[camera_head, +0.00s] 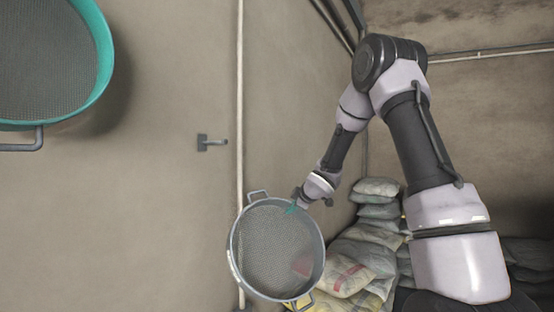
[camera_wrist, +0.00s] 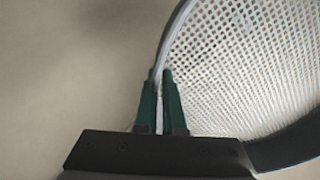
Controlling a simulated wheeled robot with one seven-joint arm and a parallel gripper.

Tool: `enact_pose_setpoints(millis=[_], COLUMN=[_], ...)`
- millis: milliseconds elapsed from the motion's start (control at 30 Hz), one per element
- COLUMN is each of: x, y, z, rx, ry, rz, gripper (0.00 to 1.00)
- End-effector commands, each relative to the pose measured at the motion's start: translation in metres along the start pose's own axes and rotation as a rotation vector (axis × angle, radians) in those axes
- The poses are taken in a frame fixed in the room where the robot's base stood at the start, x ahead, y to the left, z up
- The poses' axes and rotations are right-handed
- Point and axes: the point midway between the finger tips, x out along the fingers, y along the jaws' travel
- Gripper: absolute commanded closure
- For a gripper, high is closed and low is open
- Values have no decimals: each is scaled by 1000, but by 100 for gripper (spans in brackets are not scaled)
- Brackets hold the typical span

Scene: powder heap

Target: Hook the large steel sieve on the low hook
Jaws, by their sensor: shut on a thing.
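The large steel sieve (camera_head: 233,262) is round and grey with a mesh bottom and a loop handle at its top and at its lower right. My gripper (camera_head: 293,208) is shut on its rim at the upper right and holds it up, mesh facing the camera. In the wrist view the green fingertips of my gripper (camera_wrist: 162,90) pinch the rim of the steel sieve (camera_wrist: 250,60). A small grey hook (camera_head: 211,143) sticks out from the wall, above and to the left of the sieve. The sieve's top handle is apart from this hook.
A teal-rimmed sieve (camera_head: 104,62) is on the wall at the upper left, with a grey handle below. A thin vertical pipe (camera_head: 240,120) runs down the wall between the hook and my arm. Stacked sacks (camera_head: 375,262) lie behind the held sieve. The wall around the hook is clear.

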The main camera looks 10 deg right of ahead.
Motion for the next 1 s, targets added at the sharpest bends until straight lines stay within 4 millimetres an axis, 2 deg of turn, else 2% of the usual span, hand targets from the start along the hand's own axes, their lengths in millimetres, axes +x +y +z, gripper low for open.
enact_pose_setpoints(millis=[33,133,233,400,500,700,1000], x=[-9,-28,-56,-98,-113,-123,-113], y=[14,32,53,69,72,74,74], z=[-8,-34,-69,-116,-132,-145,-155], rx=[-19,-74,-131,-180,-190,-196,-195], ry=[50,172,332,537,607,655,655], rz=[14,25,34,31,27,24,24], gripper=[100,100,100,100,100,100,100])
